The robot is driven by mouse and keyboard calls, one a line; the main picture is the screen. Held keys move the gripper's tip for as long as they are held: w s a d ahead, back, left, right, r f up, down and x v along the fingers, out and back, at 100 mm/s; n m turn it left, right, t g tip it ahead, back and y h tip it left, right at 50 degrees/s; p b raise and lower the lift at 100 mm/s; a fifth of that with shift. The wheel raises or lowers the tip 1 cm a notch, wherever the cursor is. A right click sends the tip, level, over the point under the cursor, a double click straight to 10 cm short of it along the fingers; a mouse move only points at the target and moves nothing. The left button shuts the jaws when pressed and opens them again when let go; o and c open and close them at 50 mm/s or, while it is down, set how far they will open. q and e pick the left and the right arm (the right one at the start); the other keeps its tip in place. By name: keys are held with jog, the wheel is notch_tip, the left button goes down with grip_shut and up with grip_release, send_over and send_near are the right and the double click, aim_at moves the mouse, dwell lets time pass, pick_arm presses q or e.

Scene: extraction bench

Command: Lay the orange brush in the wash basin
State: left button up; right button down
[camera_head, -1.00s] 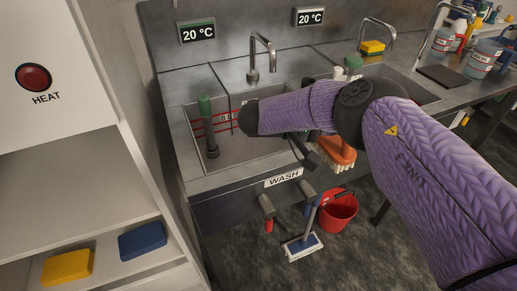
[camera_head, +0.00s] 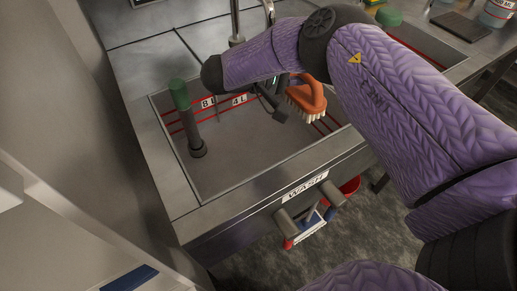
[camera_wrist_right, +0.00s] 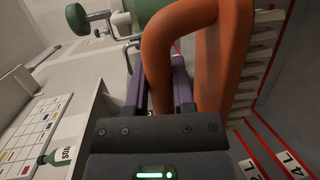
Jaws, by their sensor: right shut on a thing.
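The orange brush (camera_head: 306,97), with pale bristles facing down, is held over the right part of the wash basin (camera_head: 235,170). In the right wrist view the fingers (camera_wrist_right: 165,92) are on the brush's looped handle (camera_wrist_right: 160,60), with the bristles (camera_wrist_right: 262,60) at the right. The basin is a grey sink with red level lines and a WASH label (camera_head: 305,187) on its front. My left gripper is not in view.
A green-topped upright pipe (camera_head: 188,120) stands in the basin's left part. A tap (camera_head: 236,22) rises behind it. Another basin lies to the right.

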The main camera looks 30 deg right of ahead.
aim_at(297, 102)
jog(key=f+b, duration=0.4)
jog(key=f, duration=0.1)
jog(key=f+b, duration=0.2)
jog(key=f, duration=0.1)
jog(key=shift+w+f, duration=0.1)
jog(key=shift+w, duration=0.15)
notch_tip(297, 102, down, 10)
jog(key=b, duration=0.8)
jog(key=shift+r, duration=0.2)
jog(key=shift+c, duration=2.3)
grip_release()
jog(key=shift+f, duration=0.1)
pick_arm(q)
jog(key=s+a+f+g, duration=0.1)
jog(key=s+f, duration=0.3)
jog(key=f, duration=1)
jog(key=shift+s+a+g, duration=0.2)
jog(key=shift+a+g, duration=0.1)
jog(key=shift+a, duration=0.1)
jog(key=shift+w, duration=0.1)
